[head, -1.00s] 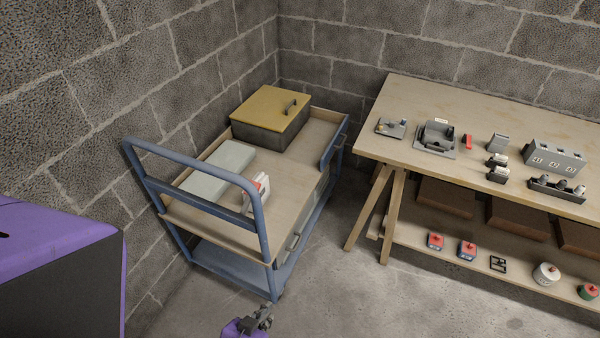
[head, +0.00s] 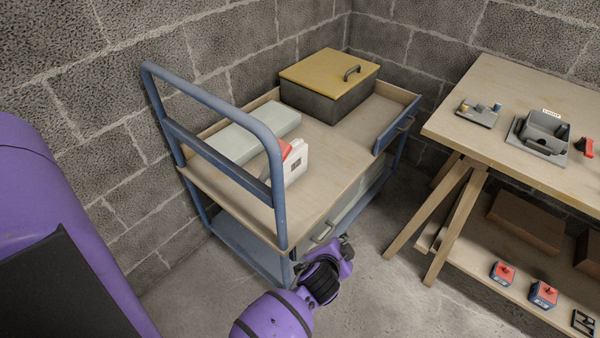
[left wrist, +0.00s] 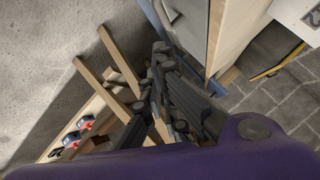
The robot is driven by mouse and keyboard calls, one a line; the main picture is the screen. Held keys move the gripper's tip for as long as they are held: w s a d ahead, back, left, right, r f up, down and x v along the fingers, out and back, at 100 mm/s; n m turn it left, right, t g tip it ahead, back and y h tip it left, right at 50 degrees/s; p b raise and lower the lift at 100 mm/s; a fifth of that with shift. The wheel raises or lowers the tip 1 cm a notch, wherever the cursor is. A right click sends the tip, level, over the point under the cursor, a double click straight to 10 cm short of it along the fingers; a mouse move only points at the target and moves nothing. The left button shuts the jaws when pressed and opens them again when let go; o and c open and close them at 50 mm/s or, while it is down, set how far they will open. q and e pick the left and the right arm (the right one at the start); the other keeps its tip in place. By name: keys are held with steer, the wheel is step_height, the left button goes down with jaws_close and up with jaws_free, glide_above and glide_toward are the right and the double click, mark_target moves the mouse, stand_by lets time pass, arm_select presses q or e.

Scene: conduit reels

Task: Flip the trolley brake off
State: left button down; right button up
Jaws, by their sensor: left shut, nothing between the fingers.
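The blue-framed trolley (head: 222,177) stands against the block wall, with a tall push rail at its near left end. I cannot make out the brake; the trolley's near lower corner is partly behind my arm. My left gripper (head: 346,240) is shut and empty, low in front of the trolley near the handle, apparently apart from it. Its dark fingers (left wrist: 160,50) show in the left wrist view. My right gripper is not in view.
On the trolley are a yellow-lidded box (head: 328,85), a pale flat block (head: 250,135) and a white-and-red item (head: 295,160). A wooden workbench (head: 490,105) with fittings stands to the right. Bare floor (head: 390,285) lies between them.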

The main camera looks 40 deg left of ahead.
arm_select(q)
steer(key=w+a+r+m+g+y+b, duration=0.1)
steer(key=w+a+r+m+y+b, duration=0.15)
steer(key=w+y+b, duration=0.45)
steer(key=w+a+r+m+g+y+b, duration=0.1)
steer(key=w+a+r+g+y+b, duration=0.2)
steer(key=w+b, duration=0.45)
steer(key=s+a+r+g+y, duration=0.2)
steer(key=s+r+g+y, duration=0.5)
steer(key=r+y, duration=0.1)
steer(key=shift+s+a+r+m, duration=0.2)
steer(key=shift+s+r+m, duration=0.1)
steer(key=shift+m, duration=0.15)
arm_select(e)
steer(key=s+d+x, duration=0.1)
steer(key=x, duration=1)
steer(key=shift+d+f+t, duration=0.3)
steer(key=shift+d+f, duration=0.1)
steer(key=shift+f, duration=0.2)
arm_select(q)
steer(key=s+a+r, duration=0.2)
steer(key=a+r, duration=0.3)
steer(key=a, duration=0.5)
steer(key=shift+s+p, duration=0.4)
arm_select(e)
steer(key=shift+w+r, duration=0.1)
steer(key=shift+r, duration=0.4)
arm_select(q)
steer(key=shift+r, duration=0.1)
